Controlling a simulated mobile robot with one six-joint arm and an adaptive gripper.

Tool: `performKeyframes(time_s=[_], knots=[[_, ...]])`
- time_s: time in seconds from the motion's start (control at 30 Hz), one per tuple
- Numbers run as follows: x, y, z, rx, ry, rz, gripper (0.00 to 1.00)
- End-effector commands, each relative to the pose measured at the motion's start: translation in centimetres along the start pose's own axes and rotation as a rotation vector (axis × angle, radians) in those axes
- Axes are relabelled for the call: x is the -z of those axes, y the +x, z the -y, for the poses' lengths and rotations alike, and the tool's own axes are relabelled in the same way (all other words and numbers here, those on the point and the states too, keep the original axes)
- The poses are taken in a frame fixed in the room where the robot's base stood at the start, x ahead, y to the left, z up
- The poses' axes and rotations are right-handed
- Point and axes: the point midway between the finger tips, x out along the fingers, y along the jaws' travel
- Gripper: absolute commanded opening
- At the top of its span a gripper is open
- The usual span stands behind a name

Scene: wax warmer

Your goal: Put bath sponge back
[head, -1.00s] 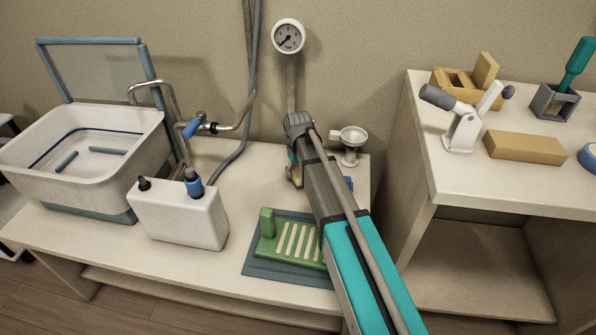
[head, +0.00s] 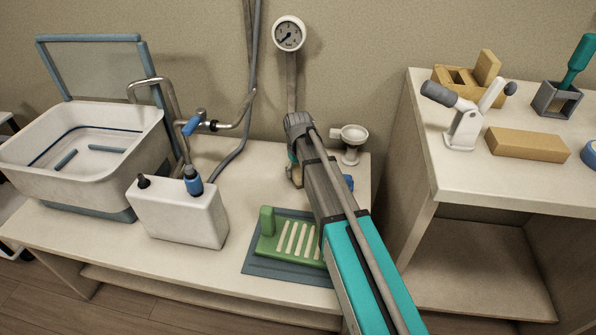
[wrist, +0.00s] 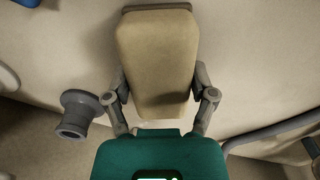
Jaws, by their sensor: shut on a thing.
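My gripper (wrist: 160,88) is shut on a tan rounded block, which looks like the bath sponge (wrist: 155,50), with one finger on each side of it. In the head view my arm hides most of my gripper (head: 296,165), and only a small tan part of the sponge (head: 296,176) shows beside it, over the back of the low bench. I cannot tell whether the sponge touches the bench. A green slatted rack (head: 268,222) on a blue-grey base lies in front, partly hidden by my arm.
A white basin (head: 40,165) and a white tank with a blue cap (head: 180,220) stand to the left. A small pale cup on a stand (head: 352,135) is right of my gripper. A gauge (head: 289,34) hangs behind. A higher table (head: 450,180) with several tools stands at right.

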Motion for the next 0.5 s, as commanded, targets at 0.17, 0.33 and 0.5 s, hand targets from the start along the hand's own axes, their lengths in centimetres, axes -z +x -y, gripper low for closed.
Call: performKeyframes(time_s=[0.17,0.33,0.5], knots=[[0.0,0.0,0.0,0.0,0.0,0.0,0.89],[0.0,-0.01,0.0,0.0,0.0,0.0,1.0],[0.0,-0.01,0.0,0.0,0.0,0.0,1.0]])
